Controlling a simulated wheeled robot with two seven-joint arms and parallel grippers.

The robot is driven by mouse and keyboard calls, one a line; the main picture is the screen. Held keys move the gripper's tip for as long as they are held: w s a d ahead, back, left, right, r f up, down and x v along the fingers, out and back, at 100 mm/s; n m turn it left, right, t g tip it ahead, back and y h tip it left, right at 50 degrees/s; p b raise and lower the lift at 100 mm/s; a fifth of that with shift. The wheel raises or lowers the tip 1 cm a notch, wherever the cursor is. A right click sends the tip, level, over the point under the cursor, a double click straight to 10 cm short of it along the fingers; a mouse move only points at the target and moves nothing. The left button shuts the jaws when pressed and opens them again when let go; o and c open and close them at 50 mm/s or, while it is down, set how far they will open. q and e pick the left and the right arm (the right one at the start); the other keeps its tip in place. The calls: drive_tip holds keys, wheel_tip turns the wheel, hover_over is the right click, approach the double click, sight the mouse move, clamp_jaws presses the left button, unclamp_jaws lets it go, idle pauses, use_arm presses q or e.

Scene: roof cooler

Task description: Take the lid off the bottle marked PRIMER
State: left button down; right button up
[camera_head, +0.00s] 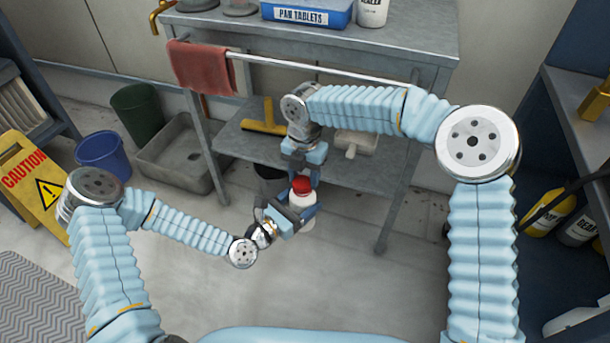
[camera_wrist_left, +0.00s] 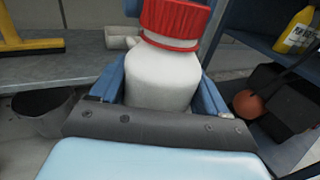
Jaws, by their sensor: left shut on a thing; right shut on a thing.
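A white bottle (camera_head: 307,224) with a red lid (camera_head: 302,186) is held above the floor in front of the metal table. My left gripper (camera_head: 299,206) is shut around the bottle's body. In the left wrist view the white bottle (camera_wrist_left: 162,78) sits between the blue fingers, and the red lid (camera_wrist_left: 177,20) is on its neck, its top cut off by the frame. My right gripper (camera_head: 304,176) comes down from behind and is shut on the lid. No marking shows on the visible side of this bottle.
The metal table (camera_head: 420,38) carries a blue PAN TABLETS box (camera_head: 306,12) and another white bottle (camera_head: 372,12). Its lower shelf (camera_head: 236,143) holds a yellow squeegee (camera_head: 266,124). Buckets, a grey tray (camera_head: 178,158) and a caution sign (camera_head: 36,182) stand left. Dark shelving is right.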

drive_tip(key=shift+a+r, duration=0.1)
drive_tip(key=shift+r, duration=0.05)
idle(0.4)
drive_tip(key=shift+r, duration=0.95)
